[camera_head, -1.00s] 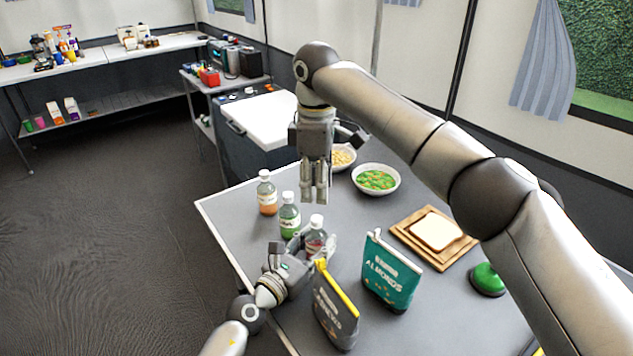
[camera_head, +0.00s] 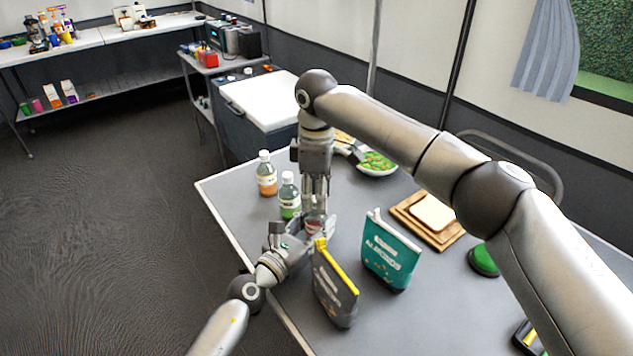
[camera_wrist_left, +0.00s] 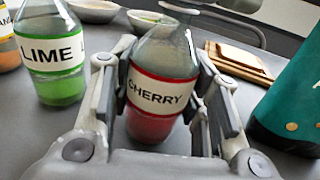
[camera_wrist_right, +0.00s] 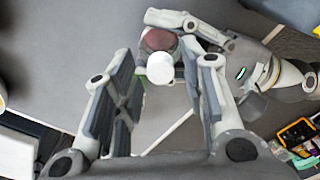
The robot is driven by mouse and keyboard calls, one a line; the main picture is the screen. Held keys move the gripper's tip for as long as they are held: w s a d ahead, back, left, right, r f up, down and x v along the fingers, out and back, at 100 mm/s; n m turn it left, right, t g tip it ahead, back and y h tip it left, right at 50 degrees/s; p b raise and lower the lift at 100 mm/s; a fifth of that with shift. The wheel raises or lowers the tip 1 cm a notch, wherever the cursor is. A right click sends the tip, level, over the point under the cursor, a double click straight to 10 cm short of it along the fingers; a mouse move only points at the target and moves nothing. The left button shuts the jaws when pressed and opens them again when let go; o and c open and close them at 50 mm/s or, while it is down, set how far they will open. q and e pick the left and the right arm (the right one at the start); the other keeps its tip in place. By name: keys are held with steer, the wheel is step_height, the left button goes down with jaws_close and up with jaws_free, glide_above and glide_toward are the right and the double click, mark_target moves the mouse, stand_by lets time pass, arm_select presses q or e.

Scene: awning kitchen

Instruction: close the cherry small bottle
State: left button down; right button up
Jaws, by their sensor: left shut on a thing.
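The cherry bottle (camera_wrist_left: 158,95) stands upright on the table, with red liquid and a CHERRY label. My left gripper (camera_head: 306,238) is shut around its body, a finger on each side in the left wrist view. The bottle's white cap (camera_wrist_right: 160,68) shows from above in the right wrist view, over the bottle's top; I cannot tell how tight it is. My right gripper (camera_head: 316,208) points down above the bottle. Its fingers are open, and the cap appears between them, near the tips. In the head view my grippers hide most of the bottle.
The lime bottle (camera_head: 289,196) and an orange bottle (camera_head: 266,176) stand close by at the left. A dark bag (camera_head: 334,290) and a teal almonds bag (camera_head: 389,252) stand at the right, near my left gripper. A cutting board (camera_head: 428,222) with bread and a bowl (camera_head: 377,165) are farther back.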

steer(key=shift+f, duration=0.1)
jaws_close()
steer(key=m, duration=0.5)
steer(key=shift+o, duration=0.4)
jaws_free()
step_height(320, 180, up, 12)
stand_by(0.4)
